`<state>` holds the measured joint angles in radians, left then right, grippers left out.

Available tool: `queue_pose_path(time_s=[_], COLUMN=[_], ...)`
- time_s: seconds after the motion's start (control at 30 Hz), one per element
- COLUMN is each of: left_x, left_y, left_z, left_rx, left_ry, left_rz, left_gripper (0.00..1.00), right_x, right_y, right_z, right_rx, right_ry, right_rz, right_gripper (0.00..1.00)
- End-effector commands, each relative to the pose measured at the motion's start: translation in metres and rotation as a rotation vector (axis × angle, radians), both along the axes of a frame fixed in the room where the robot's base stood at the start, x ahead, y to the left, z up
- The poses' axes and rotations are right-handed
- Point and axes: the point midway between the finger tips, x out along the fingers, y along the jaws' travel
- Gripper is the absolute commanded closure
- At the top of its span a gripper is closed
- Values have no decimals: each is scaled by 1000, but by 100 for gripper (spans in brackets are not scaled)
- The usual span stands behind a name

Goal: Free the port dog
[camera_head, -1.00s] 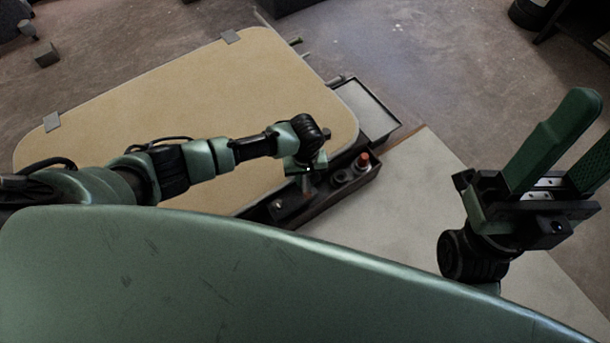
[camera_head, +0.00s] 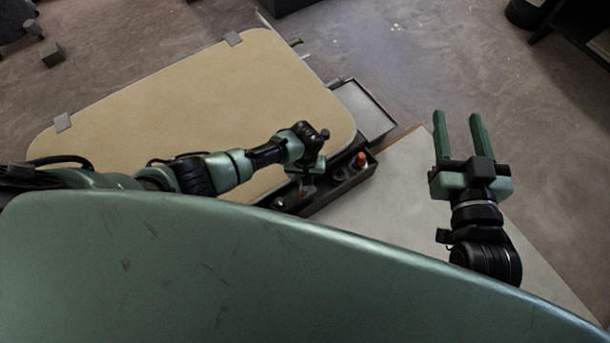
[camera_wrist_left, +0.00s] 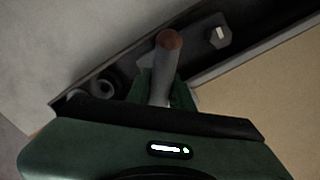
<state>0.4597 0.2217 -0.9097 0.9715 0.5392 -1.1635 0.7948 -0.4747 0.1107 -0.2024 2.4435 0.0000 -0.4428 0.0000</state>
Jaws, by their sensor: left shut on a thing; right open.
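My left gripper (camera_head: 308,180) is at the near side of the tan panel (camera_head: 210,105), over a dark, narrow tray (camera_head: 325,196). In the left wrist view its green fingers (camera_wrist_left: 158,88) are shut on a grey round handle (camera_wrist_left: 163,72) with a reddish-brown end. I cannot tell for certain whether this handle is the port dog. Its lower part is hidden by the gripper. My right gripper (camera_head: 457,130) is open and empty, at the right of the head view, with both green fingers pointing away from me.
An orange-capped item (camera_head: 360,160) stands in the tray, right of my left gripper. A hex nut (camera_wrist_left: 217,37) shows beside the handle. A pale surface (camera_head: 385,215) lies right of the tray. My green body hides the near area.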

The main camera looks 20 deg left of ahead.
Motion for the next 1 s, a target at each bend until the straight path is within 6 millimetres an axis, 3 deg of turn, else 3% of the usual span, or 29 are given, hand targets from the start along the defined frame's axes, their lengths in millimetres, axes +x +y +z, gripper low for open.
queue_pose_path(time_s=[0.47, 1.0], left_x=[-1, 0], left_y=[-1, -1], left_z=[1, 1], left_rx=[-1, -1], left_ry=[2, 0], left_rz=[-175, -666], left_gripper=[100, 100], right_x=[-23, -61], right_y=[-15, -32], right_z=[-63, -109], right_rx=[-85, -149], right_ry=[344, 627], right_rz=[-22, -42], right_gripper=[52, 52])
